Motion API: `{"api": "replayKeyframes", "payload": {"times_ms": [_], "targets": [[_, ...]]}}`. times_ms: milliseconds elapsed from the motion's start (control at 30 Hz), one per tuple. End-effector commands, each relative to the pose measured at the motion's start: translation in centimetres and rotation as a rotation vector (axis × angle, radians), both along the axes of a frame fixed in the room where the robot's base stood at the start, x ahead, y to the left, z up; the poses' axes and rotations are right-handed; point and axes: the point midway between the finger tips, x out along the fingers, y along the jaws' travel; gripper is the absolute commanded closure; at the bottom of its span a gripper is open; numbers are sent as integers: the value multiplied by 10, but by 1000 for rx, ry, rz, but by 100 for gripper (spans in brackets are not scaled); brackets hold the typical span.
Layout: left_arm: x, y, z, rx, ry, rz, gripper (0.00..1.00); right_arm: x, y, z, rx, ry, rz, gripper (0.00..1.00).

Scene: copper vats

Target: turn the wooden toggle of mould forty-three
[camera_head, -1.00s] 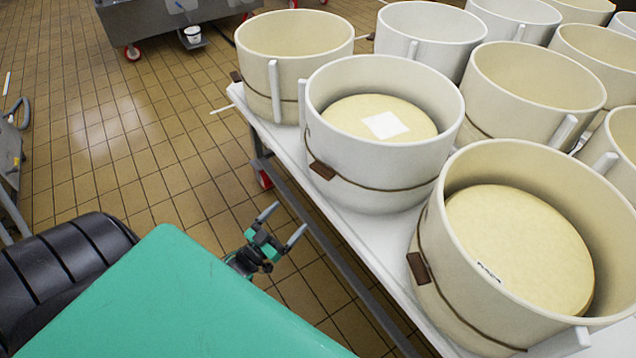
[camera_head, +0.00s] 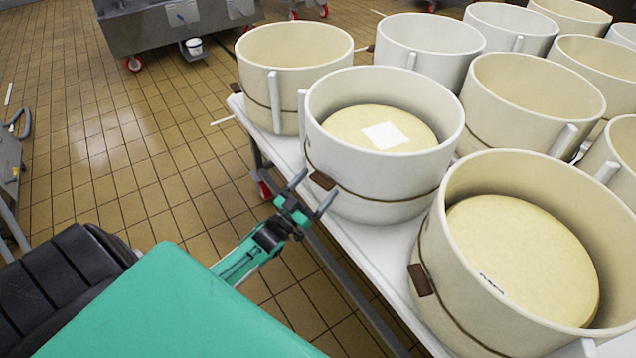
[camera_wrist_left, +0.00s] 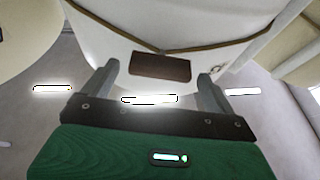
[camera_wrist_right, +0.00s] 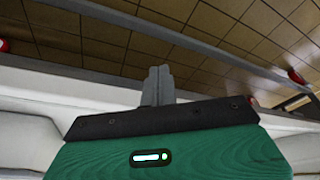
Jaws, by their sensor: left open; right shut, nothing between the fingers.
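A white round mould (camera_head: 385,190) with a cheese and a white paper square inside stands on the table. A brown wooden toggle (camera_head: 322,180) hangs on the cord around its side; it also shows in the left wrist view (camera_wrist_left: 160,67). My left gripper (camera_head: 309,192) is open just in front of this toggle, which lies between the fingertips' directions in the left wrist view, apart from them. A nearer cream mould (camera_head: 450,300) has its own toggle (camera_head: 420,280). I cannot read which mould is forty-three. My right gripper (camera_wrist_right: 160,72) is shut and empty, seen only in its wrist view.
Several more moulds stand close together on the white table (camera_head: 375,262), including an empty cream one (camera_head: 297,50) at the back left. Tiled floor (camera_head: 140,150) lies open to the left. A steel vat on wheels (camera_head: 150,32) stands far back.

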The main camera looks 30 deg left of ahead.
Motion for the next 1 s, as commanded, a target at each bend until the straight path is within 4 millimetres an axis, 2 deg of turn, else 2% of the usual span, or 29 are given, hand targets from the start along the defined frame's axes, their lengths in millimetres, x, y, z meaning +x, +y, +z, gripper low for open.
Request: {"api": "replayKeyframes", "payload": {"times_ms": [200,467,700,1000], "targets": [[12,-2,5,0,0,1,10,0,0,0,0,-1,0,100],[12,-2,5,0,1,1,10,0,0,-2,0,2,0,100],[12,-2,5,0,0,1,55,0,0,-2,-1,2,1,100],[12,-2,5,31,-6,0,55,0,0,-2,-1,2,1,100]]}}
